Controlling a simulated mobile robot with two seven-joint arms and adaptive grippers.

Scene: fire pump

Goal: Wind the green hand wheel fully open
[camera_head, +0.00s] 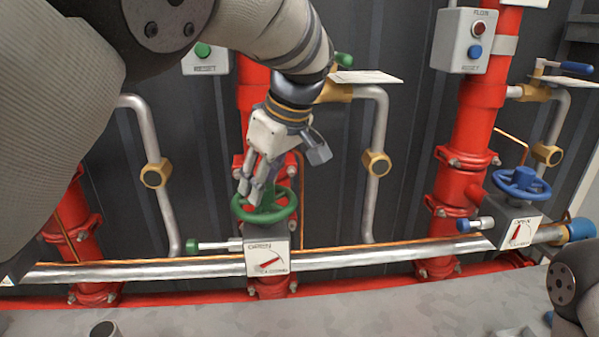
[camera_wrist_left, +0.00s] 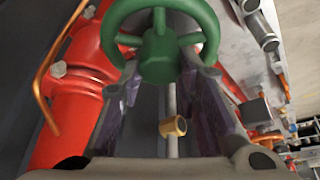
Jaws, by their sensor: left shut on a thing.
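The green hand wheel (camera_head: 268,216) sits on top of a grey indicator box (camera_head: 266,262) marked OPEN, which has a red pointer on its white dial. My left gripper (camera_head: 256,194) comes down from above, its fingers at the wheel's middle. In the left wrist view the wheel's hub (camera_wrist_left: 160,58) and spokes lie between the two finger pads, and the gripper is shut on the wheel. The fingers hide part of the hub in the head view. My right gripper is not in view; only part of my right arm shows at the bottom right.
A blue hand wheel (camera_head: 522,185) stands to the right on a similar box (camera_head: 515,231). A silver horizontal pipe (camera_head: 350,256) runs below both wheels. Red vertical pipes (camera_head: 470,115) and bent silver pipes (camera_head: 377,130) with brass fittings stand close around.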

